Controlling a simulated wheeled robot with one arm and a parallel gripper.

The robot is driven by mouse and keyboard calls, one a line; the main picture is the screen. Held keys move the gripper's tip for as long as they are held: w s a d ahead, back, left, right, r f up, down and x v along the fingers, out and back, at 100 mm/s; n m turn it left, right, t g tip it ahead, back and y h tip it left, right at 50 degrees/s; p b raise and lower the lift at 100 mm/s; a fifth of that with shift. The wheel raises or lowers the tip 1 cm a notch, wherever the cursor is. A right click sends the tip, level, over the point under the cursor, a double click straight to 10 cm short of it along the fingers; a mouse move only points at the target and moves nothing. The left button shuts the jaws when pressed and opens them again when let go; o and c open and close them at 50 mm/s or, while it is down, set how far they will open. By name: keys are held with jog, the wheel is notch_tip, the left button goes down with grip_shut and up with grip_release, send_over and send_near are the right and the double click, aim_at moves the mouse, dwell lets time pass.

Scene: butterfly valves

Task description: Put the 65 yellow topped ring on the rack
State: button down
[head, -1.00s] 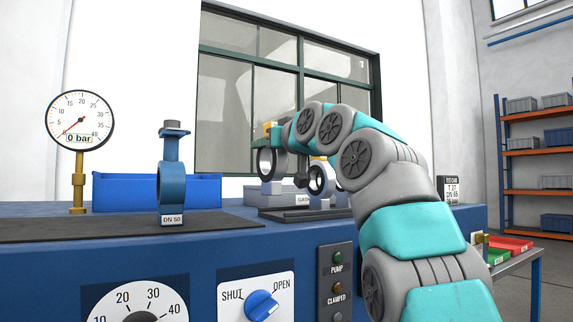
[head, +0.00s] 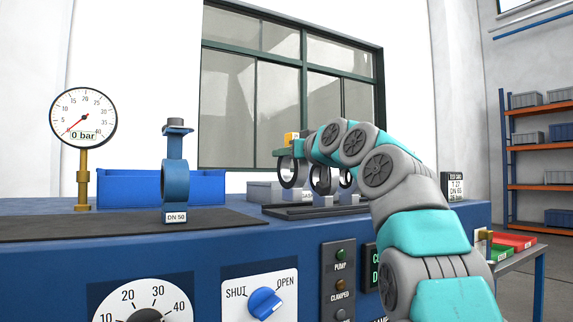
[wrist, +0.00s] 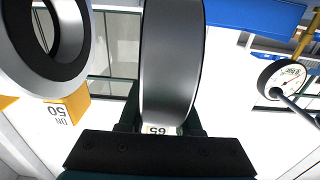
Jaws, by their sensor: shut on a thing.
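My gripper (head: 288,153) is shut on the 65 ring (head: 287,172), seen in the head view as a dark-edged ring with a yellow patch above it. In the wrist view the ring (wrist: 172,60) stands edge-on between the fingers (wrist: 158,122), with a "65" label at its base. The rack (head: 300,211) is a low dark base on the bench, to the right of and below the held ring. Other rings (head: 321,180) stand there, partly hidden by my arm. I cannot tell whether the held ring touches anything.
A blue valve labelled DN 50 (head: 175,180), a blue bin (head: 130,188) and a pressure gauge (head: 83,117) stand to the left on the bench.

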jog(key=shift+s+f+b, duration=0.1)
jog(key=shift+f+b, duration=0.25)
jog(key=shift+f, duration=0.55)
jog(key=shift+f, duration=0.15)
jog(key=c, duration=0.6)
grip_release()
jog(key=shift+r, duration=0.25)
jog(key=b+v, duration=0.3)
jog(key=v, duration=0.9)
jog(key=shift+b, duration=0.3)
jog(key=shift+f, duration=0.1)
jog(key=shift+f, duration=0.1)
